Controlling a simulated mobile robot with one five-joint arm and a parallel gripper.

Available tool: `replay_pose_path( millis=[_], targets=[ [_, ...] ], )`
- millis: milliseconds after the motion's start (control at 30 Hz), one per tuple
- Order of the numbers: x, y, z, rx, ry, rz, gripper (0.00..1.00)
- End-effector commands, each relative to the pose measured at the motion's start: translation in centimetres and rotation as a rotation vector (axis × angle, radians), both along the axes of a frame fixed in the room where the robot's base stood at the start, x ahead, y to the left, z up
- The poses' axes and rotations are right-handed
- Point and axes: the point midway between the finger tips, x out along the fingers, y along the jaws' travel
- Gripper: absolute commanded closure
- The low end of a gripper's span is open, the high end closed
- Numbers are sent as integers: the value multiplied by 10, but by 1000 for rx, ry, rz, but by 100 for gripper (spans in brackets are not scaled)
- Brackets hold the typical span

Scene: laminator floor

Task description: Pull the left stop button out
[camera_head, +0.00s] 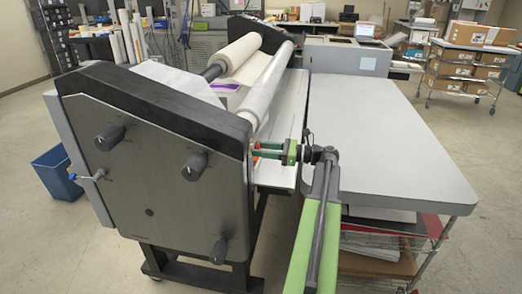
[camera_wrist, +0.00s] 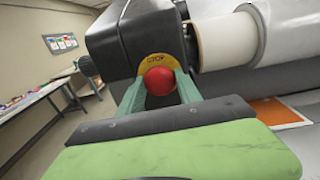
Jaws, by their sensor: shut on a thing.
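The left stop button (camera_wrist: 160,80) is a red round knob in front of a yellow plate marked STOP (camera_wrist: 158,66), on the dark end housing of the laminator (camera_head: 150,150). In the wrist view my gripper (camera_wrist: 160,88) has one green finger on each side of the red knob, shut on it. In the head view my gripper (camera_head: 268,150) reaches left to the inner side of the laminator's near end panel, and a little red shows at the fingertips. How far out the button stands cannot be told.
A grey table (camera_head: 395,135) stands to the right of the laminator. A white roll (camera_head: 240,58) and a clear film roll (camera_head: 265,85) lie across the machine behind my gripper. A blue bin (camera_head: 57,173) stands on the floor at left. An orange sheet (camera_wrist: 275,112) lies at right.

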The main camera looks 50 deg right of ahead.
Motion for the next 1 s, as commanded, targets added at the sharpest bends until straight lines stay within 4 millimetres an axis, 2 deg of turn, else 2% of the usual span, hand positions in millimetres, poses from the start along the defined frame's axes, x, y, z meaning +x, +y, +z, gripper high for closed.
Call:
replay_pose_path(
  millis=[33, 100, 367, 567, 767, 800, 933, 1000],
  targets=[
    [0, 0, 0, 0, 0, 0, 92],
    [0, 0, 0, 0, 0, 0, 100],
    [0, 0, 0, 0, 0, 1, 100],
    [-11, -7, 0, 0, 0, 0, 100],
    [-12, -7, 0, -1, 1, 0, 100],
    [-12, -7, 0, -1, 1, 0, 57],
    [-12, -7, 0, -1, 1, 1, 40],
    [-12, -7, 0, 0, 0, 1, 37]
  ],
)
